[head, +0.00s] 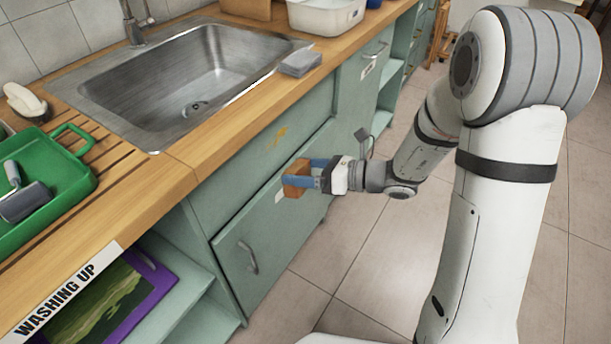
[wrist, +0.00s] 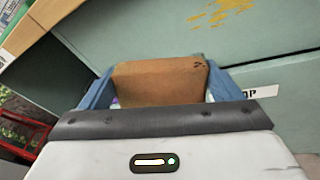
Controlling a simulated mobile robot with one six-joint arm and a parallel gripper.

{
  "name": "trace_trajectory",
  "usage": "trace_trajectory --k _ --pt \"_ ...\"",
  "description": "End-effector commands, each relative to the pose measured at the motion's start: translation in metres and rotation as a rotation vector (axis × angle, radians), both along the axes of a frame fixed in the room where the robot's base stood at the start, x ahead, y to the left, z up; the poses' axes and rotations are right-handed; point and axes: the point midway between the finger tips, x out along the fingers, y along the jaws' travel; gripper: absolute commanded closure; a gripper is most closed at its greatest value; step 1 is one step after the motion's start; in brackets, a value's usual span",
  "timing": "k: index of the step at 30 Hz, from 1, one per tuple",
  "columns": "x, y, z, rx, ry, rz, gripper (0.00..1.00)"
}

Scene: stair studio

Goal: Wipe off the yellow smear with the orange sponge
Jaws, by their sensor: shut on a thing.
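The orange sponge (head: 297,180) is a brown-orange block between the blue fingers of my gripper (head: 308,178). In the wrist view the sponge (wrist: 160,82) fills the space between both fingers of my gripper (wrist: 165,90). The yellow smear (head: 279,136) is on the green front panel under the counter, above the sponge in the head view. In the wrist view the smear (wrist: 222,13) is at the top right, apart from the sponge. I cannot tell whether the sponge touches the cabinet front.
The cabinet door (head: 275,222) below has a handle (head: 248,257). The wooden counter (head: 240,116) edge overhangs above, with a steel sink (head: 200,75), a grey block (head: 300,63) and a green tray (head: 75,180). Open shelves lie at lower left. The tiled floor (head: 345,260) is clear.

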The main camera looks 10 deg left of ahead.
Motion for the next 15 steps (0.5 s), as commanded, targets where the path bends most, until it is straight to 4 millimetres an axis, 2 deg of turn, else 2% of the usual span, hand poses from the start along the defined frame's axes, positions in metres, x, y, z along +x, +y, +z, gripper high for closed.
trace_trajectory --k 1,6,15 --pt "0.003 0.003 -0.009 0.042 -0.009 -0.053 0.36" --pt "0.020 0.004 -0.002 0.153 -0.039 -0.213 0.36" --pt "0.032 0.006 0.008 0.203 -0.058 -0.292 0.36"
